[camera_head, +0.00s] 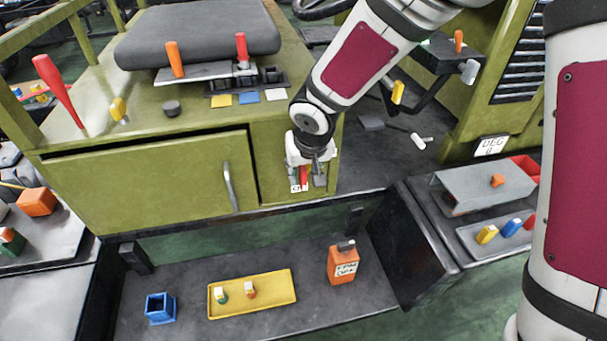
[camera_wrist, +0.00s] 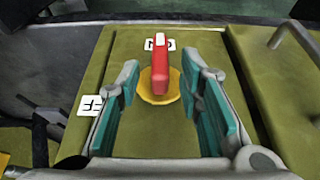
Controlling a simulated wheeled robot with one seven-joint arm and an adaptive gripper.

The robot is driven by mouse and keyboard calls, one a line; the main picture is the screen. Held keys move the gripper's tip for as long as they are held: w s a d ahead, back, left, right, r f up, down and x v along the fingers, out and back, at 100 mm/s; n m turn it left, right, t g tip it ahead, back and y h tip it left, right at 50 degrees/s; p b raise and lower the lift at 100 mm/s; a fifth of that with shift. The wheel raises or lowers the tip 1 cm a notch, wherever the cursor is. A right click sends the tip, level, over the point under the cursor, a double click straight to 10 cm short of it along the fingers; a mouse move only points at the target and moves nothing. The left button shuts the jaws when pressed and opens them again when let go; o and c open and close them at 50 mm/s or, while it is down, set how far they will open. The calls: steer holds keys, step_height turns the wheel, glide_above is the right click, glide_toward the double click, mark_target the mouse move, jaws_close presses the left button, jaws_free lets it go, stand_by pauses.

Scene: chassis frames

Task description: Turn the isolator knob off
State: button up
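The isolator knob is a red bar handle (camera_wrist: 160,68) on a round yellow plate (camera_wrist: 158,92), fixed to the green panel. In the wrist view the bar points up toward a white label (camera_wrist: 160,44), perhaps reading ON. A second white label (camera_wrist: 90,105), partly legible, lies to the left. My gripper (camera_wrist: 163,78) is open, with one teal-padded finger on each side of the knob and visible gaps to both. In the head view my gripper (camera_head: 306,172) is at the green cabinet's front, and a bit of the red handle (camera_head: 304,175) shows between the fingers.
A cabinet door with a grey handle (camera_head: 228,186) is left of the knob. Below are a blue box (camera_head: 160,308), a yellow tray (camera_head: 225,312) and an orange bottle (camera_head: 342,265). Levers and a seat (camera_head: 200,35) are on top. A dark step (camera_head: 425,230) stands at right.

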steer(key=shift+x, duration=1.05)
jaws_close()
steer(key=shift+b, duration=0.3)
